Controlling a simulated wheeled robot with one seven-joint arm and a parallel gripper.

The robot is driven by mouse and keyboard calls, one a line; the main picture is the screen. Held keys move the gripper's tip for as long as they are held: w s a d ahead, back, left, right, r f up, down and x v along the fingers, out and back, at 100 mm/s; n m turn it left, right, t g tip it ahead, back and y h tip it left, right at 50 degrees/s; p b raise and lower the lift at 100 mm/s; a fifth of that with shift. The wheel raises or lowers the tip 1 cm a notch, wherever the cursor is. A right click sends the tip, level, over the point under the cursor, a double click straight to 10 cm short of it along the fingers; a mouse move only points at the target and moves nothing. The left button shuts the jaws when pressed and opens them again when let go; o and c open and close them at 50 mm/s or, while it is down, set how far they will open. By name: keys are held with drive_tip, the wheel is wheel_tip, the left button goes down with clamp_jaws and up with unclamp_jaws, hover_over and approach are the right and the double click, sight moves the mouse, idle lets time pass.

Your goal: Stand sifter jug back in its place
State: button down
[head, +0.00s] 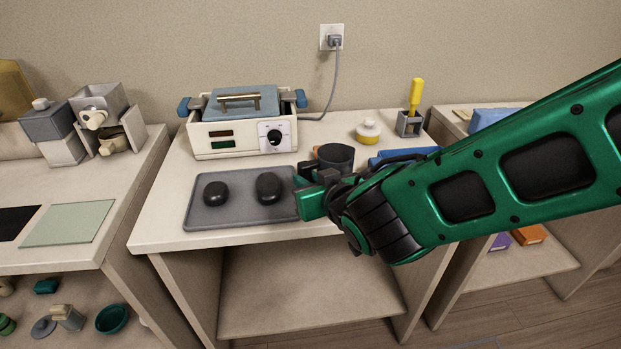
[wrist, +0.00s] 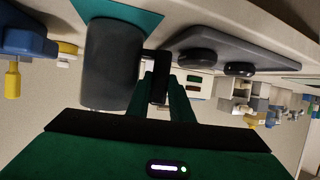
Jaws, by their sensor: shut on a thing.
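The sifter jug (head: 336,156) is a dark grey cylinder with an open top, at the right of the tray in the head view. In the wrist view the jug (wrist: 108,68) fills the upper left, with its dark handle (wrist: 158,72) toward my gripper (wrist: 162,88). My gripper is shut on the handle. In the head view my gripper (head: 318,190) is partly hidden by its own wrist and hides the jug's lower part. I cannot tell whether the jug's base touches the table.
A grey tray (head: 230,217) with two black stones lies at the left. The wax warmer (head: 242,135) stands behind it. The wrist view shows a teal patch (wrist: 125,14) beyond the jug.

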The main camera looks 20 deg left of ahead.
drive_tip(key=shift+f, duration=0.1)
drive_tip(key=c, duration=1.5)
unclamp_jaws()
drive_tip(key=shift+v, duration=4)
